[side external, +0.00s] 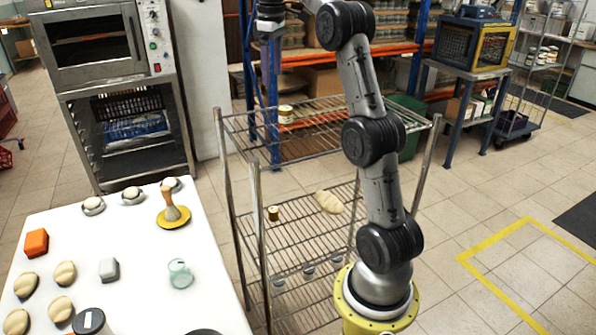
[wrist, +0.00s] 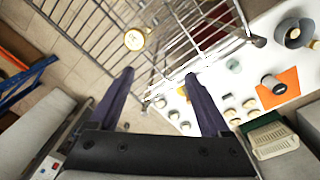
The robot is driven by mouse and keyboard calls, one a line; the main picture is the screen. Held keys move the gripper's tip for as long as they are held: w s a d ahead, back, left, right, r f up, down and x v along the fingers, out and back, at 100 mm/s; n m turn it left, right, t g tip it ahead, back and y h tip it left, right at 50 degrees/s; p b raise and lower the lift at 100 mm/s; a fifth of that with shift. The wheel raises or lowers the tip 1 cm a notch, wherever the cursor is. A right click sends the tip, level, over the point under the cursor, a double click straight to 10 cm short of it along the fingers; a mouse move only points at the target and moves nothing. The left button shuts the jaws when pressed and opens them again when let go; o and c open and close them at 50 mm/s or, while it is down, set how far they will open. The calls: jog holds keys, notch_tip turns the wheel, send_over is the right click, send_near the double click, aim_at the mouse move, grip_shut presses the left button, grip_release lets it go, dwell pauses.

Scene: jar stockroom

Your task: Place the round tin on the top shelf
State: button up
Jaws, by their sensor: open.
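A round tin with a pale lid and a yellowish band (side external: 286,114) stands upright on the wire top shelf (side external: 325,143) of the metal rack, near its back left part. It also shows in the wrist view (wrist: 134,39), beyond my fingertips and clear of them. My gripper (wrist: 158,76) is open, with its two dark fingers apart and nothing between them. In the side view my wrist is at the top edge, above the rack, and the fingers are hard to make out against the blue uprights behind.
The lower wire shelf holds a small brown-gold jar (side external: 273,213) and a pale loaf-like item (side external: 328,202). A white table (side external: 140,250) at left carries an orange block (side external: 36,243), a glass cup (side external: 180,274) and several buns. Much of the top shelf is bare.

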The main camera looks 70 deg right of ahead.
jog(key=s+a+t, duration=0.1)
jog(key=s+a, duration=0.2)
jog(key=a, duration=0.8)
jog(key=s+a+t, duration=0.2)
jog(key=a, duration=0.8)
jog(key=s+a+f+t, duration=0.2)
jog(key=s+a+f, duration=0.9)
jog(key=s, duration=0.2)
jog(key=shift+f, duration=0.2)
